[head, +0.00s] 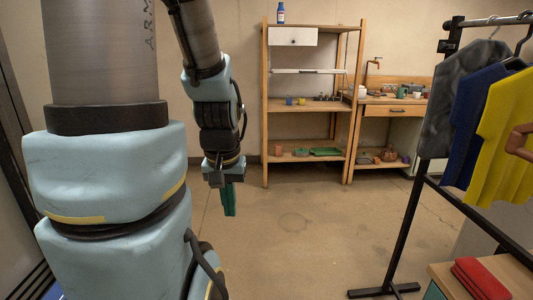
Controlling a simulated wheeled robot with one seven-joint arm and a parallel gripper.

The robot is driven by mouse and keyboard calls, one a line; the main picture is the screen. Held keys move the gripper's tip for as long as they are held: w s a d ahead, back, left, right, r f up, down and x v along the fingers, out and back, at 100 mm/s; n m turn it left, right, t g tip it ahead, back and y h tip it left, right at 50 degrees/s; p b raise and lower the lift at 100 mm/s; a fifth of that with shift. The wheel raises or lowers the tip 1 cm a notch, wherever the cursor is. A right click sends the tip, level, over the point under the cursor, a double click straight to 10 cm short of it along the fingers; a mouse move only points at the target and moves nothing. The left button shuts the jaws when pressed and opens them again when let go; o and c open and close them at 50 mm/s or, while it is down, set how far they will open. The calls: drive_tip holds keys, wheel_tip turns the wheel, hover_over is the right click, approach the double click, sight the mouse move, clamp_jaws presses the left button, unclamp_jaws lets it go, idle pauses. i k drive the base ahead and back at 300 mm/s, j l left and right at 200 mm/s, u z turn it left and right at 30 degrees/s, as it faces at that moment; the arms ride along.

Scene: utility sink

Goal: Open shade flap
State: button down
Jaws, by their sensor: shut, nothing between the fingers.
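My gripper (229,200) hangs in the air left of the middle of the head view, with its green fingers pointing down. The fingers look closed together and hold nothing. I cannot pick out a shade flap for certain. A white panel with a small dark knob (291,37) sits under the top of the wooden shelf unit (266,110) at the back. A thin pale bar (305,71) runs across the unit below it. I cannot tell whether either is the flap. My gripper is well in front of the unit and touches neither.
A wooden sink counter (390,110) with a tap stands right of the shelf unit. A black clothes rack (405,235) with grey, blue and yellow shirts stands at the right. A red folded cloth (480,278) lies at lower right. The middle floor is clear.

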sight(276, 36)
drive_tip(key=i, duration=3.9)
